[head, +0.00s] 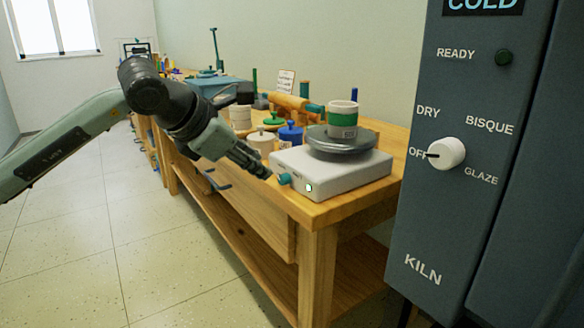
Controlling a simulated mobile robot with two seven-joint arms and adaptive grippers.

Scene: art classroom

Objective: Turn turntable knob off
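The turntable is a white box (347,178) with a grey round plate (342,146) on top, standing at the near end of the wooden bench. A small teal knob (284,179) sticks out of its front face, and a green light (309,188) glows to the right of the knob. My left gripper (267,174) comes in from the left, with its fingertips just left of the knob. Its fingers look closed together with nothing between them. I cannot tell whether the tips touch the knob. My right gripper is not in view.
A green and white jar (342,120) stands on the plate. A blue pot (290,135) and a cream pot (262,141) stand behind my gripper. A grey kiln panel (446,211) fills the right side. The floor (75,240) on the left is clear.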

